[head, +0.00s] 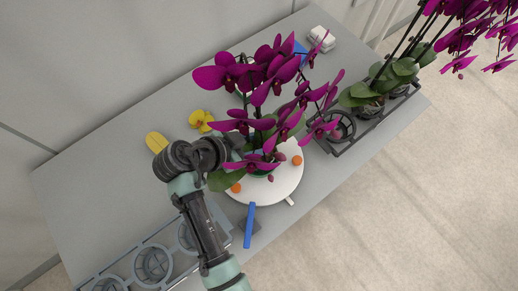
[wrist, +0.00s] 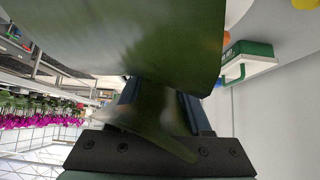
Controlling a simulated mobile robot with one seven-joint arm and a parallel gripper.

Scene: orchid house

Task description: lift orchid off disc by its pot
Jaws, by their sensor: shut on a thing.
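The orchid (head: 265,95) has magenta flowers and green leaves. It stands over the round white disc (head: 291,184); its pot (head: 258,172) shows only as a small teal-green patch under the leaves. My gripper (head: 238,162) reaches in from the left at pot height and is shut on the pot, though leaves hide most of the contact. In the wrist view a large green leaf (wrist: 140,35) covers the upper middle, and another hangs across my gripper (wrist: 160,105). I cannot tell whether the pot touches the disc.
A blue bar (head: 249,226) lies in front. A rack (head: 350,137) with more orchids stands right, and an empty ringed tray (head: 152,264) lower left. A yellow flower (head: 200,121) and yellow oval (head: 157,142) lie behind. The table's upper left is clear.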

